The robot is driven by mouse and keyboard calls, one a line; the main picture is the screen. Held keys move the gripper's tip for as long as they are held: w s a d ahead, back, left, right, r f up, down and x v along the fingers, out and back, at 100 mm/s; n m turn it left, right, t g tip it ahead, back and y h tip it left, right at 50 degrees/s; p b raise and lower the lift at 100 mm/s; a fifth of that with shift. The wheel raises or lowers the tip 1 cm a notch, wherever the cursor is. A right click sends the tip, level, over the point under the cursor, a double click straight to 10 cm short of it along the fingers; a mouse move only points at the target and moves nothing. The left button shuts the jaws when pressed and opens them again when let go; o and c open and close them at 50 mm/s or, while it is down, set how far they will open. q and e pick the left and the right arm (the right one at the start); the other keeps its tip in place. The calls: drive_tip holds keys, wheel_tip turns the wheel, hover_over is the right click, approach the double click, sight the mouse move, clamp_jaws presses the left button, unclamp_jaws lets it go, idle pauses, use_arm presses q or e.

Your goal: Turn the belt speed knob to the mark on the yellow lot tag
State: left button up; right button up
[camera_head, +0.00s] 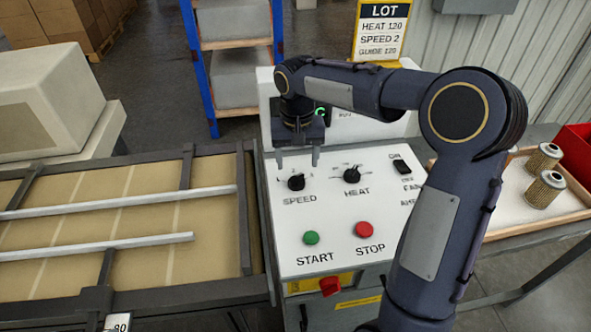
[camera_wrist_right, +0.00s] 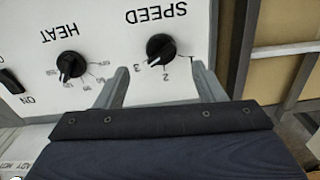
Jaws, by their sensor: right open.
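The black SPEED knob (camera_head: 296,182) is on the white control panel (camera_head: 350,215), left of the HEAT knob (camera_head: 352,175). In the right wrist view the SPEED knob (camera_wrist_right: 159,48) has marks 1, 2 and 3 around it, and its pointer is turned towards the 3 side. The yellow lot tag (camera_head: 382,30) stands behind the panel and reads HEAT 120, SPEED 2, GUIDE 120. My right gripper (camera_head: 298,158) is open and empty, fingers pointing down just behind and above the SPEED knob, apart from it. My left gripper is out of view.
A green START button (camera_head: 311,238), a red STOP button (camera_head: 363,230) and a black ON switch (camera_head: 402,166) share the panel. A conveyor with metal guide rails (camera_head: 120,206) lies left. A tray with filter cartridges (camera_head: 544,190) stands right, partly behind my right arm.

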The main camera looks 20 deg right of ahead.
sight(297, 177)
wheel_tip(297, 177, down, 6)
drive_tip(key=shift+a+r, duration=0.1)
drive_tip(key=c, duration=1)
drive_tip(key=shift+n, duration=0.3)
drive_tip(key=n+p, duration=0.1)
drive_tip(key=n, duration=0.4)
drive_tip(key=shift+n, duration=0.3)
drive_tip(key=n+p, duration=0.1)
drive_tip(key=n, duration=0.4)
drive_tip(key=shift+n, duration=0.4)
